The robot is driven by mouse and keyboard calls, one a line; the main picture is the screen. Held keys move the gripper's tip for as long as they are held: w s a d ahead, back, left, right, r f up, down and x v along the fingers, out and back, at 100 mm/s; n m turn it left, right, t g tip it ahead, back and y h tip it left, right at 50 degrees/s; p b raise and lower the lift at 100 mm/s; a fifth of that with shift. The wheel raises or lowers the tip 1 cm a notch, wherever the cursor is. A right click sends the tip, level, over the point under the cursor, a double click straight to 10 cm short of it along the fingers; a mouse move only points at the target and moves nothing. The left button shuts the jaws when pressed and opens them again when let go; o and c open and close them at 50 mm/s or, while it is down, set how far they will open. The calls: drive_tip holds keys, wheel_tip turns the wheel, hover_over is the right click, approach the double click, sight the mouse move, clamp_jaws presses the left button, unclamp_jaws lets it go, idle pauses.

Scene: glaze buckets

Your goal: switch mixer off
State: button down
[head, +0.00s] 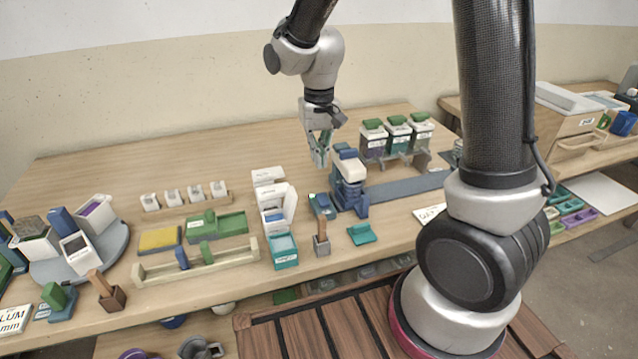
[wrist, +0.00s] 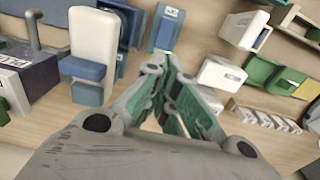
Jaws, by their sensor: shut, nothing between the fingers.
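The mixer (head: 348,185), a blue stand with a white head, stands right of the table's middle. In the wrist view the mixer (wrist: 92,45) is at the upper left. A small blue box (head: 322,206) with a pale top sits just left of the mixer's base; I cannot tell if it is the switch. A blue labelled block (wrist: 166,28) shows beyond my fingertips in the wrist view. My gripper (head: 320,163) is shut and empty, pointing down above the table, just left of the mixer's head. Its fingertips (wrist: 160,72) appear apart from the things below.
White bins (head: 272,203) stand left of the mixer. Lidded glaze containers (head: 397,136) stand on a rack behind right. A green tray (head: 216,228) and a wooden rail (head: 195,262) lie further left. A teal block (head: 361,234) lies near the front edge. Bare tabletop shows behind the bins.

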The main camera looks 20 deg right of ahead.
wheel_tip(320, 180, down, 9)
drive_tip(key=shift+r, duration=0.15)
idle(0.4)
drive_tip(key=shift+w+f+g, duration=0.1)
drive_tip(key=shift+f+g, duration=0.25)
drive_tip(key=shift+g, duration=0.05)
drive_tip(key=shift+r, duration=0.15)
drive_tip(key=shift+r, duration=0.7)
drive_tip(key=shift+r, duration=0.1)
wheel_tip(320, 180, up, 14)
drive_tip(key=w, duration=0.2)
drive_tip(key=shift+w+f, duration=0.2)
drive_tip(key=shift+w, duration=0.15)
